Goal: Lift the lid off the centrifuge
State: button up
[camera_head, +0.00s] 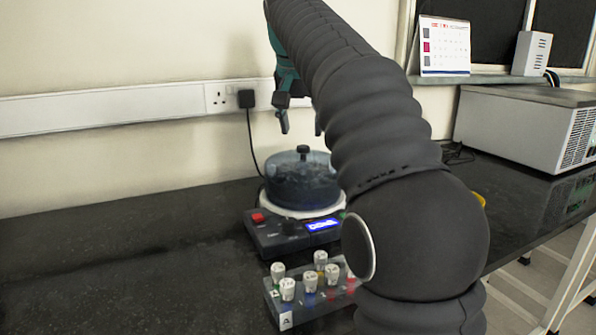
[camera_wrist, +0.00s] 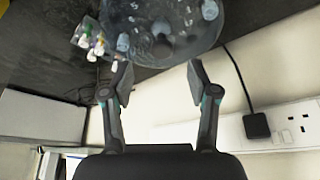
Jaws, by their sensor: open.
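The centrifuge (camera_head: 285,236) stands on the dark bench, with a red button and a lit blue display on its front. Its round, see-through dark lid (camera_head: 301,184) sits on top, with a black knob (camera_head: 303,150) at the centre. In the wrist view, the lid (camera_wrist: 195,35) shows at the top, cut off by the frame edge. My gripper (camera_head: 301,127) is open and empty, above the lid and its knob. In the wrist view, its two fingers (camera_wrist: 158,80) are spread wide with nothing between them. My arm hides part of the right side.
A tube rack (camera_head: 284,320) with several white-capped tubes stands in front of the centrifuge. A grey box-shaped machine (camera_head: 510,125) is at the back right. A wall socket strip (camera_head: 100,108) with a black plug (camera_head: 246,98) runs behind. The bench at left is clear.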

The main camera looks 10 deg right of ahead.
aim_at(303, 147)
jog(key=shift+x, duration=2.85)
grip_shut()
